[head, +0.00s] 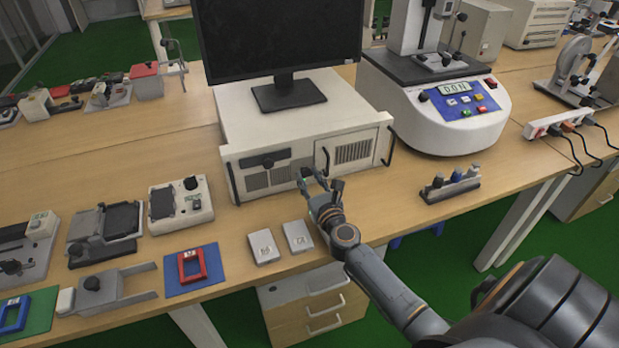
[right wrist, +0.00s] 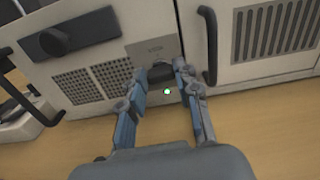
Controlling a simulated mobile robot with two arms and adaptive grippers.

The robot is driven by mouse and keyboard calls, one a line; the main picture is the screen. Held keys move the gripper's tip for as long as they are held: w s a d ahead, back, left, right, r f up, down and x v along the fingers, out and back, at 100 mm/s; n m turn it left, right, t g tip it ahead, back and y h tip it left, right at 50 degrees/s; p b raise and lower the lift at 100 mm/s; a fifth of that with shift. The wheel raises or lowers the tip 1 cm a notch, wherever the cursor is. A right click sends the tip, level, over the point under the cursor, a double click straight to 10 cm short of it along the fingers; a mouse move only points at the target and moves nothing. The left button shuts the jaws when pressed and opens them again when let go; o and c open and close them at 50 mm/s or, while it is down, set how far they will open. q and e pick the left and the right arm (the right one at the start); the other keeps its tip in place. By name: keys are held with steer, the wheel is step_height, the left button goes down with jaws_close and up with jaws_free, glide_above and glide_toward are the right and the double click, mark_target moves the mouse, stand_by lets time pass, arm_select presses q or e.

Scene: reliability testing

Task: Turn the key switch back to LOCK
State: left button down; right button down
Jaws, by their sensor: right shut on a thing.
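The key switch (right wrist: 158,72) is a dark knob on a grey plate (right wrist: 152,50) on the front of the white rack computer (head: 300,120). In the right wrist view, the two fingers of my right gripper (right wrist: 163,76) close around the knob from both sides. The lettering on the plate is too small to read, and the fingers hide part of the knob, so its angle cannot be told. In the head view my right gripper (head: 312,180) reaches the computer's front and covers the switch. My left gripper does not show.
A monitor (head: 280,40) stands on the computer. Two small grey boxes (head: 263,246) lie on the wooden table in front. A white tester (head: 440,100) stands to the right, and several fixtures (head: 105,230) to the left.

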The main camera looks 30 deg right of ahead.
steer(key=n+p, duration=0.1)
steer(key=n, duration=0.2)
steer(key=shift+n, duration=0.4)
steer(key=n+p, duration=0.1)
steer(key=n, duration=0.3)
steer(key=shift+a+n, duration=0.1)
steer(key=shift+n, duration=0.2)
steer(key=n+p, duration=0.1)
steer(key=n, duration=0.4)
steer(key=shift+p, duration=0.35)
steer(key=shift+a+f+n+p, duration=0.15)
steer(key=shift+n+p, duration=0.3)
steer(key=shift+n, duration=1.45)
steer(key=c, duration=1)
jaws_free()
steer(key=shift+o, duration=0.2)
